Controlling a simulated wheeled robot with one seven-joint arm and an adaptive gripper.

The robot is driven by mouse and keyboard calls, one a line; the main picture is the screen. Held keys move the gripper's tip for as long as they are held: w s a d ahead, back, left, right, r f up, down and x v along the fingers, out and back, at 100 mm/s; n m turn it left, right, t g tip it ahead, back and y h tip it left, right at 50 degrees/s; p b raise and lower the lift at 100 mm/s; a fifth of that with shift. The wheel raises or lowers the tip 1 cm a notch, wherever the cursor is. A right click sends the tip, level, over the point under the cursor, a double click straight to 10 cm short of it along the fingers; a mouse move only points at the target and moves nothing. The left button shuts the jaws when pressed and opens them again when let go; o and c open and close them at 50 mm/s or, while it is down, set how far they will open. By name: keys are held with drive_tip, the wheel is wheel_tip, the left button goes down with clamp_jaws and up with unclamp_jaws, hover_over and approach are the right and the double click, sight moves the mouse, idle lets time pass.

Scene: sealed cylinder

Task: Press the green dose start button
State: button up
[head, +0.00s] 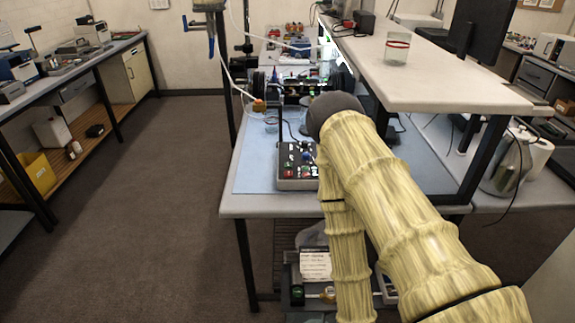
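A dark control box (297,184) sits on the blue mat near the left front part of the bench. Its sloped face carries several small coloured knobs and buttons, among them red, blue and green spots. The labels are too small to read, so I cannot tell which one is the dose start button. My arm in its yellowish sleeve rises from the lower right and covers the box's right side. My gripper does not show in the head view, and nothing tells whether it is open or shut.
The blue mat (255,163) covers the bench. A raised shelf (430,85) with a red-banded glass (397,48) overhangs it at right. A thin black post stands left of the bench. Equipment fills the bench's back. The floor (150,190) at left is clear.

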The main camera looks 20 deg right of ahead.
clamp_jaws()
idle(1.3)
